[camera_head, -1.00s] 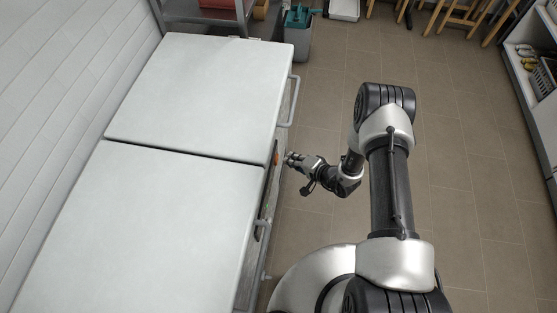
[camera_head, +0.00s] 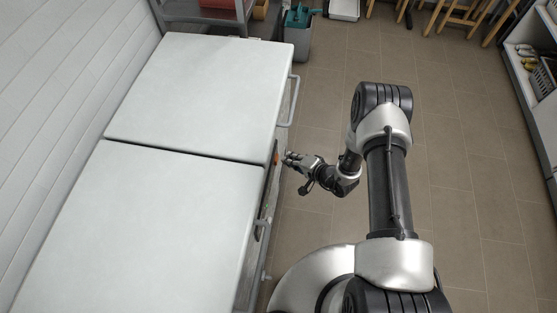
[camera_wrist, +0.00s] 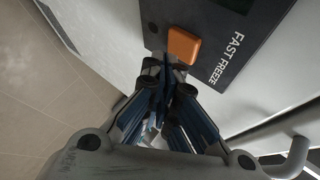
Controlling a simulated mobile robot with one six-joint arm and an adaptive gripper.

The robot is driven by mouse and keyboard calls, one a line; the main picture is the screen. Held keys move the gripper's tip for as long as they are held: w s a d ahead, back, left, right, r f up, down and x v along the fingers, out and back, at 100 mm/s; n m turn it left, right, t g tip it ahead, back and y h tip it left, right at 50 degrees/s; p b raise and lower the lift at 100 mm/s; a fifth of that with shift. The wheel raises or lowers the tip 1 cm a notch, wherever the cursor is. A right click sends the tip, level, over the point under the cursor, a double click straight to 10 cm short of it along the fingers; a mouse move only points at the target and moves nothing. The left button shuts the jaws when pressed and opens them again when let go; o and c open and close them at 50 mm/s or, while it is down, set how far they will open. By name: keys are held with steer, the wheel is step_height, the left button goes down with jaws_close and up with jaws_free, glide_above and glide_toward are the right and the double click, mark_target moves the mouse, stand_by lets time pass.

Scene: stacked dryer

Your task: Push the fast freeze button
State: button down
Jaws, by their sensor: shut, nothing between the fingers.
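The fast freeze button (camera_wrist: 184,45) is an orange block on a dark panel (camera_wrist: 218,62) marked "FAST FREEZE" in the wrist view. In the head view the button is a small orange spot (camera_head: 276,158) on the front side of the white appliance (camera_head: 205,90). My gripper (camera_wrist: 170,66) is shut and empty. Its fingertips lie just below the button in the wrist view, very close to its lower edge; I cannot tell whether they touch it. In the head view my gripper (camera_head: 286,157) points left at the button, with its tips near the appliance front.
A handle (camera_head: 294,100) sticks out from the appliance front beyond the button, and another handle (camera_head: 262,228) is on the nearer side. A grey bin with a green top (camera_head: 298,22) stands at the back.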

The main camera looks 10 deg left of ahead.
steer(key=shift+a, duration=0.65)
stand_by(0.7)
steer(key=shift+d, duration=0.1)
steer(key=shift+d, duration=0.85)
steer(key=d+b, duration=0.1)
steer(key=d, duration=0.5)
steer(key=shift+s, duration=0.15)
stand_by(0.4)
